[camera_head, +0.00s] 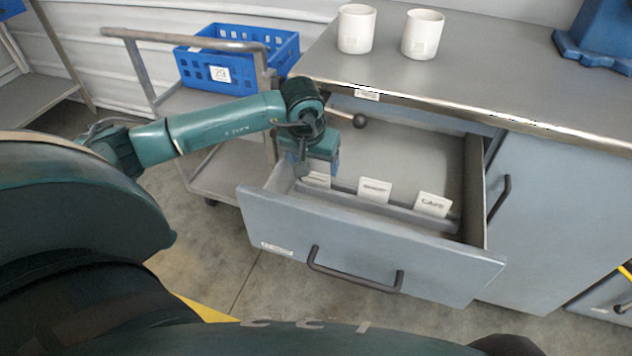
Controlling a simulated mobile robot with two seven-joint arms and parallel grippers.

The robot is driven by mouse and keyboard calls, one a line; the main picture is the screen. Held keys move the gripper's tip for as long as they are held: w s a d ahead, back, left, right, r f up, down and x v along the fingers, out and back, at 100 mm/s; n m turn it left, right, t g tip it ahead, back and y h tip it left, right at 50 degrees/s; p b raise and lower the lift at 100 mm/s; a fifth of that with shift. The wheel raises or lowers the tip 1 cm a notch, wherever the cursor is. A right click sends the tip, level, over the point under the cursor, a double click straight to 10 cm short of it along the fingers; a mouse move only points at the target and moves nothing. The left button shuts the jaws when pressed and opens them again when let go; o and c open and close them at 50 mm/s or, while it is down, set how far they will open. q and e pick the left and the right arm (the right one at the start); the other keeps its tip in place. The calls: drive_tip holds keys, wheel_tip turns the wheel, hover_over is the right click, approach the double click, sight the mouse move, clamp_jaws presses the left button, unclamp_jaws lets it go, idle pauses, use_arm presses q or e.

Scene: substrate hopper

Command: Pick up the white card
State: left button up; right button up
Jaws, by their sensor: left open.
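Several white cards stand in a row behind the front panel of the open drawer (380,248). One white card (318,180) is at the left end, right under my left gripper and partly hidden by it. A second white card with dark print (374,190) is in the middle. A third white card (433,204), which seems to read "CAFE", is at the right. My left gripper (312,172) is open and points down into the drawer's left front corner, at the left card. I cannot tell if it touches the card. My right gripper is not in view.
Two white cups (356,28) stand on the grey counter (480,70) above the drawer. A dark round knob on a rod (360,121) is near the drawer's back left. A blue crate (222,72) sits on a cart at the left. The drawer's rear is clear.

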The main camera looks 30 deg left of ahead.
sight(315, 174)
use_arm(q)
drive_tip(key=x, duration=0.5)
drive_tip(key=shift+s+d+f+b, duration=0.15)
drive_tip(key=shift+s+f+b, duration=0.05)
drive_tip(key=shift+s+b, duration=0.1)
drive_tip(key=c, duration=0.7)
